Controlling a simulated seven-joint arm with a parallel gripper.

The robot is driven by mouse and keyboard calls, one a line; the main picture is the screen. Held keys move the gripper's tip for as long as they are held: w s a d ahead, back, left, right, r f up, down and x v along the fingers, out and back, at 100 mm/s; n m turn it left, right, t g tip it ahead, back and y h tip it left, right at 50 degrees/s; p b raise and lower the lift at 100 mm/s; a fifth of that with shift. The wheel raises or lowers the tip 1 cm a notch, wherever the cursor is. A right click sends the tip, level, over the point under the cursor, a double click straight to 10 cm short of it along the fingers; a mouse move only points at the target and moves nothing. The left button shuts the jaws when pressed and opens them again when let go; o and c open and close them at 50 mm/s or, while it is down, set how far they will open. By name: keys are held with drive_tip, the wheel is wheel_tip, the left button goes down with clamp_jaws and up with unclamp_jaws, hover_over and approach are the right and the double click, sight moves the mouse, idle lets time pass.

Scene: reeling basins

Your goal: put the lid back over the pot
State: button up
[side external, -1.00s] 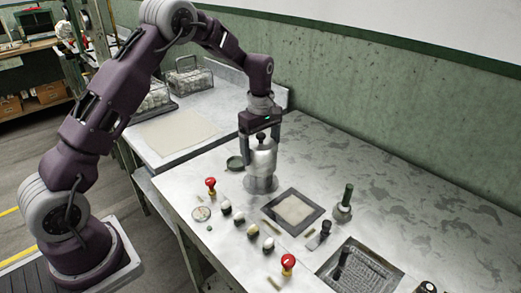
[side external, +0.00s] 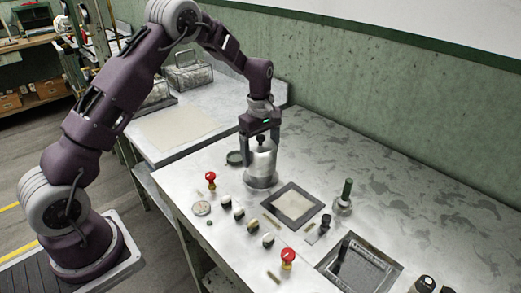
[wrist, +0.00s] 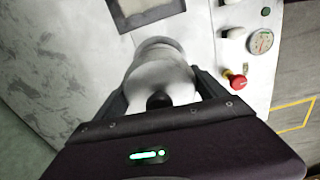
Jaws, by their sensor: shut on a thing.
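A silver, rounded lid (side external: 262,161) with a black knob on top is between the fingers of my gripper (side external: 261,149). The fingers are shut on its sides. The silver pot (side external: 261,184) is directly below, with only its low round edge showing; the lid hides most of it. The lid looks upright and very close to the pot or touching it; I cannot tell if it is fully seated. In the wrist view the lid (wrist: 160,72) and its black knob lie between both fingers, with a round rim beyond.
A framed square panel (side external: 317,210) lies right of the pot. Red-knobbed tools (side external: 210,178), a round gauge (side external: 201,208) and several small knobs stand in front. A dark round dish (side external: 234,158) is just left. A green-handled tool (side external: 345,192) stands at right. The back right table is clear.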

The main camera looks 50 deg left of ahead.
sight(260, 136)
drive_tip(key=shift+f, duration=0.15)
drive_tip(key=shift+f, duration=0.75)
drive_tip(key=shift+f, duration=0.7)
drive_tip(key=shift+f, duration=0.1)
idle(0.4)
drive_tip(key=o, duration=1.4)
drive_tip(key=shift+c, duration=0.2)
drive_tip(key=shift+r, duration=3.5)
